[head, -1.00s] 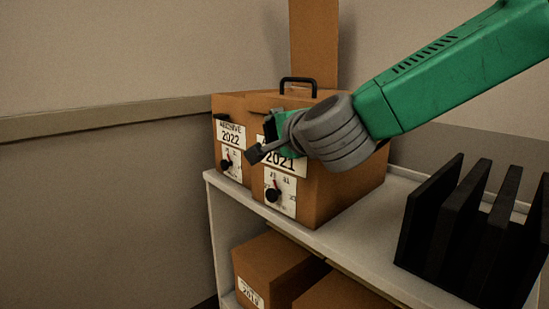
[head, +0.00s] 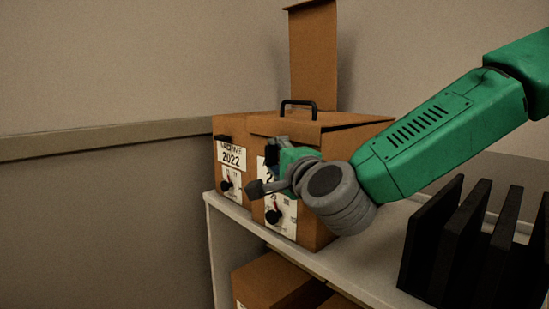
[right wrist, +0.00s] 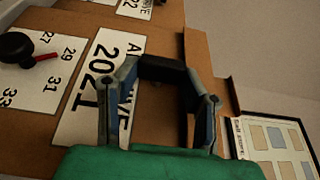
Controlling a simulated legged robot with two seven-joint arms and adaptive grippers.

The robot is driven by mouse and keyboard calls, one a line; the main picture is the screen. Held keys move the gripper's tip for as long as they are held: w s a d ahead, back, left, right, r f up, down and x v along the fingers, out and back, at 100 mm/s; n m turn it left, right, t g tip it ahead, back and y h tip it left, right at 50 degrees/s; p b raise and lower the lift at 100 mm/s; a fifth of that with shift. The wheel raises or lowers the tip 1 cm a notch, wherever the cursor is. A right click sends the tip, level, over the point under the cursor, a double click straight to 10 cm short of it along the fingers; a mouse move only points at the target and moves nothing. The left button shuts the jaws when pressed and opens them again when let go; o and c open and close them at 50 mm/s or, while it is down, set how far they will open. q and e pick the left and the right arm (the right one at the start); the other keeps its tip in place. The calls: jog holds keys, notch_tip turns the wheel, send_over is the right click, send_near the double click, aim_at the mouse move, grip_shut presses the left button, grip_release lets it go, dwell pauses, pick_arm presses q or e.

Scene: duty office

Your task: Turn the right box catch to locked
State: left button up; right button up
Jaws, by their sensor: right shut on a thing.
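The right box (head: 318,228), a brown box with a 2021 label, stands on the shelf. My right gripper (head: 265,168) is at the upper part of its front. In the right wrist view its fingers (right wrist: 163,100) stand apart beside the 2021 label (right wrist: 100,90), with a dark piece (right wrist: 163,69), apparently the right box catch, between the tips. The gripper hides the catch in the head view, so its exact angle cannot be told. Below is a black knob (head: 273,216) on a white dial plate; its red pointer (right wrist: 45,57) shows in the wrist view. My left gripper is out of view.
The left box (head: 232,189), labelled 2022, stands close beside, with a black catch (head: 222,137) and dial. A black handle (head: 298,104) is on top. Black upright dividers (head: 440,235) stand on the shelf (head: 225,210) at right. Another box (head: 280,280) is below.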

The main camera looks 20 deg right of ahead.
jog(key=o, duration=1.1)
jog(key=shift+d+f, duration=0.15)
jog(key=shift+f, duration=0.2)
jog(key=shift+o, duration=0.2)
jog(key=shift+r, duration=0.15)
jog(key=shift+w+r, duration=0.1)
jog(key=shift+r, duration=0.15)
